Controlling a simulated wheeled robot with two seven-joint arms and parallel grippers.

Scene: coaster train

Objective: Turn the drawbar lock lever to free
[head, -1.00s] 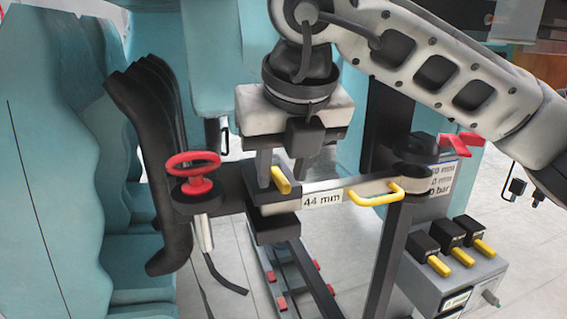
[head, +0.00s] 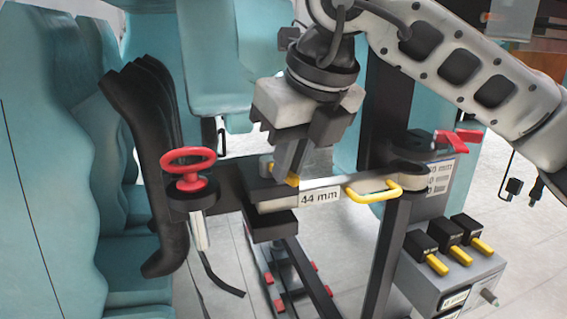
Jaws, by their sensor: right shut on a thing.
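The drawbar (head: 330,192) is a grey bar with a "44 mm" label, running from a black block (head: 262,190) to a dark post on the right. The small yellow lock lever (head: 293,180) sits on top of the block, partly hidden by my fingers. My right gripper (head: 288,172) comes down from above, tilted, and is shut on the yellow lever. My left gripper is not in view.
A yellow handle (head: 374,191) sticks out from the bar. A red handwheel (head: 188,165) stands left of the block. A grey box with several yellow-tipped levers (head: 460,262) and a red lever (head: 458,138) are at right. Teal seats (head: 50,170) fill the left.

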